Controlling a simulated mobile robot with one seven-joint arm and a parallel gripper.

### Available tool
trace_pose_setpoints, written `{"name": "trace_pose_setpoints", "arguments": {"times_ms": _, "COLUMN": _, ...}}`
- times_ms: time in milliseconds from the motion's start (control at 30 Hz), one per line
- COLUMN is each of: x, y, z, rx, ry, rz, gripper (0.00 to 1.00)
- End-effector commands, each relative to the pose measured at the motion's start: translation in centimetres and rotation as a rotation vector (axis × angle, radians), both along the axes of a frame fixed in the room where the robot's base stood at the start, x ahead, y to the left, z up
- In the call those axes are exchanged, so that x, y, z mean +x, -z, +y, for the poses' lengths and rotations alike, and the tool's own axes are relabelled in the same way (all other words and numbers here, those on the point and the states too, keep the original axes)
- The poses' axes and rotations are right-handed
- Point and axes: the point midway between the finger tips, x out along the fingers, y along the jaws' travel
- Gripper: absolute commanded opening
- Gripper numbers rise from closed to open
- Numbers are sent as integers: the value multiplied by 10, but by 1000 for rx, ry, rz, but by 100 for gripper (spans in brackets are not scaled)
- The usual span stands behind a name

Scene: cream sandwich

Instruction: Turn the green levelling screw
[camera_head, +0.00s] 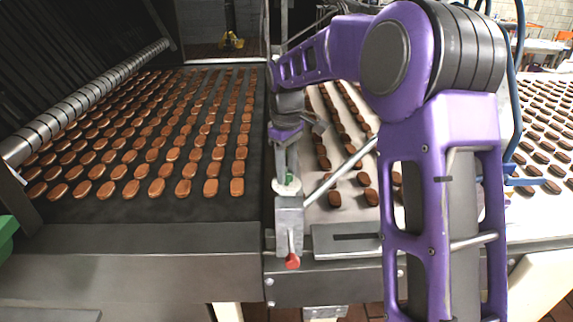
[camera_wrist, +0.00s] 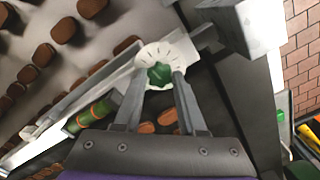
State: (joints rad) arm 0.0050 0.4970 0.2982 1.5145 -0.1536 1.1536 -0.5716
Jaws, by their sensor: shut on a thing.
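In the head view the screw is a small green spot (camera_head: 290,178) above the pale disc (camera_head: 287,188), on top of a grey metal block (camera_head: 290,215). My gripper (camera_head: 289,172) comes down on it from above. The fingers partly hide the screw in the head view.
A red knob (camera_head: 292,262) sticks out below the block. A slanted metal rod (camera_head: 340,170) stands close on the right. A dark belt (camera_head: 130,205) with rows of brown biscuits lies left. A green cylinder (camera_wrist: 92,115) lies left of my fingers in the wrist view.

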Motion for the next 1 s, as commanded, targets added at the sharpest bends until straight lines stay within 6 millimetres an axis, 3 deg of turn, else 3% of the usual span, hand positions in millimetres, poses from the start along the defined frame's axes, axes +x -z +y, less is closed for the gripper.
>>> {"name": "trace_pose_setpoints", "arguments": {"times_ms": 233, "x": 0, "y": 0, "z": 0, "rx": 0, "ry": -2, "rz": -2, "gripper": 0}}
{"name": "trace_pose_setpoints", "arguments": {"times_ms": 267, "x": 0, "y": 0, "z": 0, "rx": 0, "ry": -2, "rz": -2, "gripper": 43}}
{"name": "trace_pose_setpoints", "arguments": {"times_ms": 400, "x": 0, "y": 0, "z": 0, "rx": 0, "ry": -1, "rz": -1, "gripper": 68}}
{"name": "trace_pose_setpoints", "arguments": {"times_ms": 767, "x": 0, "y": -4, "z": 0, "rx": 0, "ry": -1, "rz": -2, "gripper": 70}}
{"name": "trace_pose_setpoints", "arguments": {"times_ms": 1000, "x": 1, "y": -43, "z": 1, "rx": 1, "ry": 0, "rz": -5, "gripper": 70}}
